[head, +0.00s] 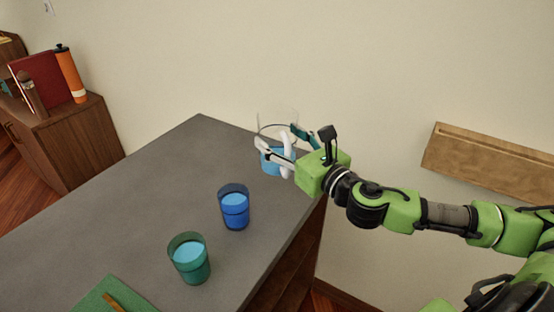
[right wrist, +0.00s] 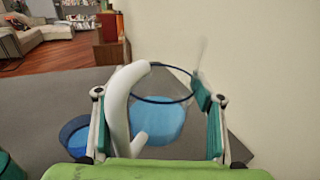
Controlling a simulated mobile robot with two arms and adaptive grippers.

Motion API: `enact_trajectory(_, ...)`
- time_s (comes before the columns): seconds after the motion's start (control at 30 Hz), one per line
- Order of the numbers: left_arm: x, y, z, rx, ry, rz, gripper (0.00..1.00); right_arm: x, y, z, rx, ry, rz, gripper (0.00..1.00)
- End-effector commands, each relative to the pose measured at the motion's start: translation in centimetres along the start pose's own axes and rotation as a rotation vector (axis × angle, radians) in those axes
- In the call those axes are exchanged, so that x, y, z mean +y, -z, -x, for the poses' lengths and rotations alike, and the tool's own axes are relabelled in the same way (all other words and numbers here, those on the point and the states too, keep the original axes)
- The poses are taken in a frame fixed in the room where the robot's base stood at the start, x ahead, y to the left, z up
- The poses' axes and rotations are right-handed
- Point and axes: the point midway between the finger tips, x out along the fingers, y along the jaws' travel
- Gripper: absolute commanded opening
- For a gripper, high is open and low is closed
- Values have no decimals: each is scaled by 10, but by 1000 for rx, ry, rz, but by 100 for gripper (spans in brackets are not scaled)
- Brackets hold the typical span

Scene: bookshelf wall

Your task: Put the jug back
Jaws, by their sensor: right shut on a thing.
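The jug (head: 278,121) is clear, with a white handle and blue liquid in its lower part. It is upright at the far right corner of the grey table (head: 150,190), close to the wall. Whether its base touches the tabletop is hidden. My right gripper (head: 279,142) is shut on the jug at its handle side. In the right wrist view, the jug (right wrist: 160,122) and its white handle (right wrist: 116,105) show between the fingers of the gripper (right wrist: 158,98). My left gripper is not in view.
A blue cup (head: 235,212) and a green cup (head: 190,262), both with blue liquid, stand nearer on the table. A green board (head: 95,298) lies at the front. A wooden cabinet (head: 75,140) stands far left. The table's left half is clear.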

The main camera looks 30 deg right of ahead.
Motion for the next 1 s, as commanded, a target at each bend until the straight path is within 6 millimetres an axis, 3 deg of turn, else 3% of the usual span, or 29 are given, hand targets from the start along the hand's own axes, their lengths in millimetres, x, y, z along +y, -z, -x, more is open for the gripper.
enact_trajectory(0.23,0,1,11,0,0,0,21,-32,21,-49,-4,3,-3,12)
enact_trajectory(0.4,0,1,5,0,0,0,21,-45,56,-70,-4,2,-3,12)
enact_trajectory(0.73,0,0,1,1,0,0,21,-57,83,-88,-3,1,-2,12)
enact_trajectory(0.83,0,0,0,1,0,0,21,-56,100,-87,0,0,-5,12)
enact_trajectory(1.0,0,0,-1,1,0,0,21,-57,111,-87,-2,-1,-1,12)
